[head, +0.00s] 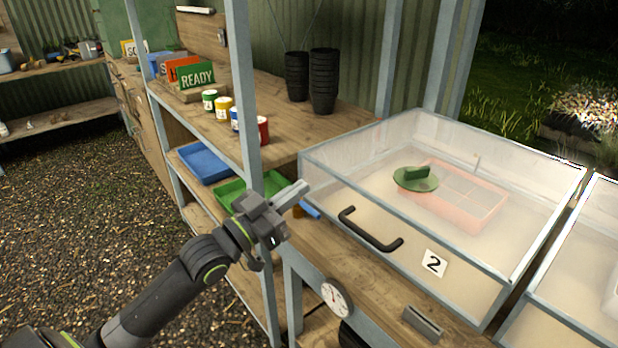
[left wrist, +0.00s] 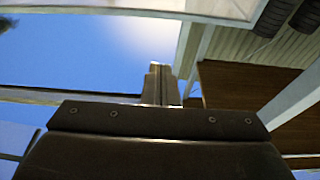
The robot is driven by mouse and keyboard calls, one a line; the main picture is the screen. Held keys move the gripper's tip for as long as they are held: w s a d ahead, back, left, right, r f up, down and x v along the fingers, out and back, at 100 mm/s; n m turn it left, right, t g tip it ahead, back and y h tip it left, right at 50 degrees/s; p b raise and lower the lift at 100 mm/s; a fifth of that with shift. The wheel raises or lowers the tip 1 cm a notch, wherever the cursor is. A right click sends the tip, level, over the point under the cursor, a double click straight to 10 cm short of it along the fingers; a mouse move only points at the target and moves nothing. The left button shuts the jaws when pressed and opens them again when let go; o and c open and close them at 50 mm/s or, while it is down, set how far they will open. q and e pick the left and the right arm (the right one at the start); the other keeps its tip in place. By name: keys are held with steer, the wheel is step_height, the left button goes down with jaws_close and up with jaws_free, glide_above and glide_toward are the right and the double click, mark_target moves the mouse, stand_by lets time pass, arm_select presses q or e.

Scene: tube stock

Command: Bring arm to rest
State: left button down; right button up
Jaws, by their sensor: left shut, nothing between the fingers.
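My left gripper (head: 292,194) is shut with nothing in it. It is held in the air in front of the shelf post, left of the clear box marked 2. Its closed fingers also show in the left wrist view (left wrist: 161,84), pointing away from the camera. My left arm reaches up to it from the lower left of the head view. My right gripper is not in view.
The clear lidded box (head: 329,184) has a black handle (head: 370,230) close to the gripper. Blue (head: 205,163) and green (head: 230,191) trays lie on the lower shelf. Pots (head: 323,82) stand on the upper shelf. Open gravel (head: 80,200) lies at left.

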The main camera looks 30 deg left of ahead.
arm_select(q)
steer(key=shift+s+a+f, duration=0.15)
steer(key=shift+s+a, duration=0.05)
steer(key=shift+s, duration=0.2)
